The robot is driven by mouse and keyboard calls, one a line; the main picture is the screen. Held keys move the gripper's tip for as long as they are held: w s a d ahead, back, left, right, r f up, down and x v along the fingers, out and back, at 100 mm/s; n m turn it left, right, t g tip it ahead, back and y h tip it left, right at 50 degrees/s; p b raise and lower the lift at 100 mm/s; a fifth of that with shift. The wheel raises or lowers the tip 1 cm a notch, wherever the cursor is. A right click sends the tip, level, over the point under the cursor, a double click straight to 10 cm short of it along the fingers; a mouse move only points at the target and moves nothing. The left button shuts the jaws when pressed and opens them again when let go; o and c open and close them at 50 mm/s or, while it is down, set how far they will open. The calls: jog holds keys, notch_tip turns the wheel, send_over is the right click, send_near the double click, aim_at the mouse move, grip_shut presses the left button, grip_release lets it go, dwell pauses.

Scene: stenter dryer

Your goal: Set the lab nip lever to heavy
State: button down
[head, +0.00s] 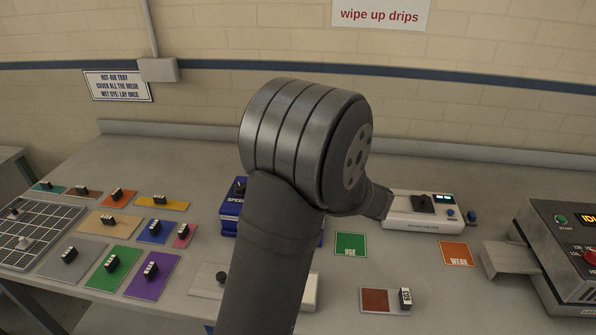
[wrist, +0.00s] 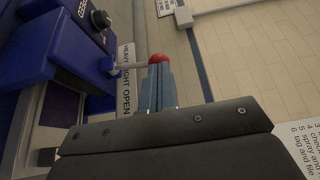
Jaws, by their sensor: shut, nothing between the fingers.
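The nip lever (wrist: 134,67) shows in the wrist view as a pale rod with a red ball knob (wrist: 158,58), reaching out from the blue lab unit (wrist: 70,45). A white label (wrist: 125,85) behind it reads HEAVY, LIGHT, OPEN down the picture. The rod crosses near the HEAVY and LIGHT words; which setting it is at I cannot tell. My gripper (wrist: 160,70) is shut and empty, its fingertips right at the knob; contact is unclear. In the head view my arm hides the gripper, the lever and much of the blue unit (head: 231,212).
A white device (head: 425,222) stands right of my arm, with a green USE card (head: 350,244) and an orange WEAK card (head: 457,254) in front. Several coloured plates with black clips lie at left. A grey machine (head: 560,255) stands at far right.

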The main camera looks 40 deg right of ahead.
jog(key=w+a+n+g, duration=0.1)
jog(key=w+a+r+g+h, duration=0.1)
jog(key=g, duration=0.1)
jog(key=shift+r+n+g, duration=0.25)
jog(key=shift+n+g, duration=0.05)
jog(key=shift+n, duration=0.1)
jog(key=shift+w+a+r+n+g+h, duration=0.1)
jog(key=shift+w+a+n+g+h, duration=0.2)
jog(key=shift+w+a+g+h, duration=0.35)
jog(key=shift+w+a+g, duration=0.25)
jog(key=shift+w+a, duration=0.05)
jog(key=shift+r, duration=0.1)
jog(key=a+r+v, duration=0.1)
jog(key=r+v, duration=0.1)
jog(key=v, duration=1.2)
jog(key=shift+w, duration=0.2)
